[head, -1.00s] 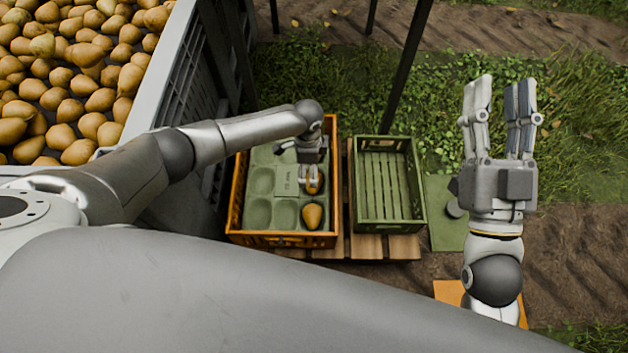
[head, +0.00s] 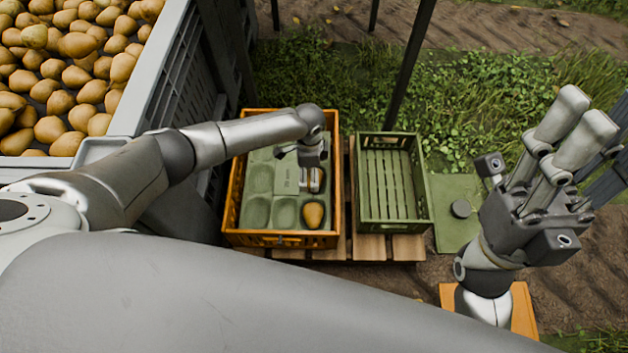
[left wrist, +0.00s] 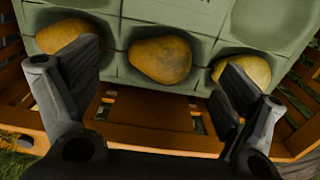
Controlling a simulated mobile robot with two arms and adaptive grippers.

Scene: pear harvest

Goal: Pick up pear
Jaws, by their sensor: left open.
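In the left wrist view, three yellow-brown pears sit in hollows of a green tray (left wrist: 205,22): a left pear (left wrist: 66,34), a middle pear (left wrist: 160,58) and a right pear (left wrist: 245,71). My left gripper (head: 313,180) is open over the tray's right side. In the wrist view its fingers (left wrist: 160,82) stand either side of the middle pear, and I see no contact. In the head view one pear (head: 314,214) lies in the tray's near right hollow; the gripper hides hollows behind it. My right gripper (head: 598,150) is open and empty at the right, away from the tray.
The tray lies inside an orange crate (head: 236,190). An empty green slatted crate (head: 427,213) stands to its right on a wooden pallet (head: 404,247). A large grey bin (head: 160,70) heaped with pears (head: 70,75) is at left. A dark post (head: 408,65) rises behind the crates.

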